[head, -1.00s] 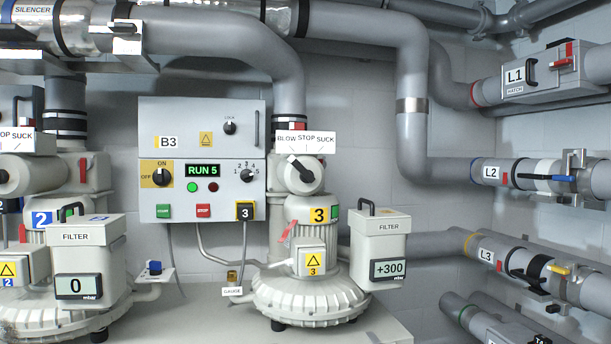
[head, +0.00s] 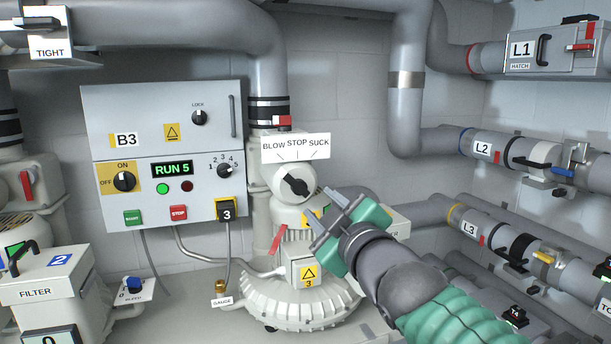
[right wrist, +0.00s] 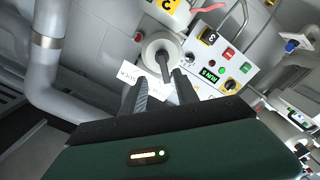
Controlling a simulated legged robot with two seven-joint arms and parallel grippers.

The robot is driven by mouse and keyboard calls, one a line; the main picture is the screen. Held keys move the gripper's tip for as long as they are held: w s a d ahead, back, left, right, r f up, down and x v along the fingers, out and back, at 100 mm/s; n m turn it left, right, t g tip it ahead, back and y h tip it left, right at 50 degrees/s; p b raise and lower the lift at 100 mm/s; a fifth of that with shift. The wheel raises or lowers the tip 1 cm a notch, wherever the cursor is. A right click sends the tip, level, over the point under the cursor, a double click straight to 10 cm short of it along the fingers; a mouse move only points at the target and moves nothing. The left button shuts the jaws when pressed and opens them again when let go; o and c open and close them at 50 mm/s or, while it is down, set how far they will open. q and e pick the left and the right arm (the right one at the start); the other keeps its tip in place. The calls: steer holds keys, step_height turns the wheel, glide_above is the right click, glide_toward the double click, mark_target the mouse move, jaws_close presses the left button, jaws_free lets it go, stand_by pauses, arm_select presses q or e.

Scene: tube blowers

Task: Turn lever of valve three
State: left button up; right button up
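The valve on blower three (head: 292,180) is a pale round housing under a BLOW STOP SUCK label plate (head: 296,147). Its black lever (head: 295,186) lies slanted, from upper left to lower right; I cannot tell which label it points at. My right gripper (head: 318,219) comes in from the lower right, with its fingers apart and empty. In the head view it shows just below and right of the lever, not visibly touching it. In the right wrist view, the valve housing (right wrist: 158,48) is ahead, between and beyond the two spread fingertips (right wrist: 158,80). My left gripper is not in view.
The B3 control box (head: 165,150) hangs left of the valve, with a RUN 5 display. The blower three body (head: 300,300) stands below, with a red tag (head: 275,243). Pipes L1, L2 and L3 (head: 480,232) run along the right wall. A grey pipe rises above the valve.

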mark_target(302, 189)
steer(key=p+x, duration=0.2)
steer(key=x, duration=0.3)
steer(key=a+p+x, duration=0.1)
steer(key=p+x, duration=0.1)
steer(key=x, duration=0.2)
steer(key=shift+w+a, duration=0.15)
steer(key=shift+a, duration=0.1)
steer(key=shift+w+a+r+p, duration=0.1)
steer(key=shift+w+a+p, duration=0.1)
steer(key=shift+p, duration=0.2)
steer(key=shift+s+d, duration=0.1)
steer(key=shift+d, duration=0.25)
steer(key=shift+w+d+f, duration=0.3)
steer(key=shift+w, duration=0.1)
steer(key=shift+w+f, duration=0.1)
steer(key=shift+w, duration=0.15)
steer(key=shift+c, duration=1.1)
steer(key=shift+s+a, duration=0.1)
steer(key=shift+a, duration=0.25)
jaws_close()
steer(key=shift+d+r, duration=0.1)
steer(key=shift+r, duration=0.1)
